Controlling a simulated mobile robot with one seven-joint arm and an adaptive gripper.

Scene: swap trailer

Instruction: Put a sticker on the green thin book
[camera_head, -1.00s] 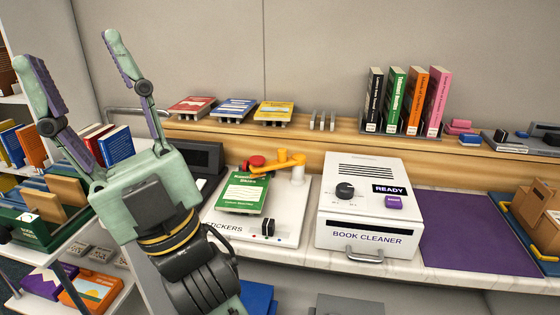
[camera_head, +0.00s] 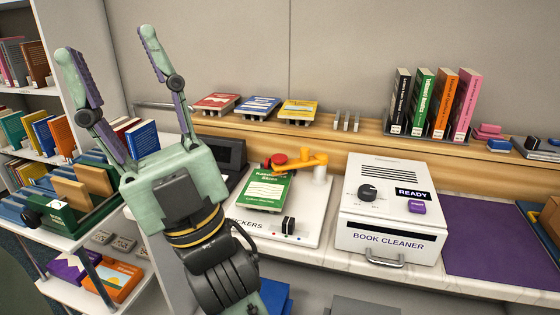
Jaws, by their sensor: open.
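A thin green book (camera_head: 266,191) lies flat on the white sticker machine (camera_head: 299,232), whose front reads "STICKERS", partly hidden behind my arm. An orange arm with a red knob (camera_head: 279,160) reaches over the book's top edge from a post at the right. A small black switch (camera_head: 289,226) sits on the machine's front. My gripper (camera_head: 112,75) is open and empty, raised to the left of the machine with fingers pointing up, apart from the book. A second green book (camera_head: 420,103) stands upright on the shelf among black, orange and pink ones.
A white book cleaner (camera_head: 388,215) showing "READY" stands right of the sticker machine. A purple mat (camera_head: 500,240) right of it is clear. Red, blue and yellow books (camera_head: 260,106) lie on the back ledge. A cart with books and a green bin (camera_head: 65,222) is at the left.

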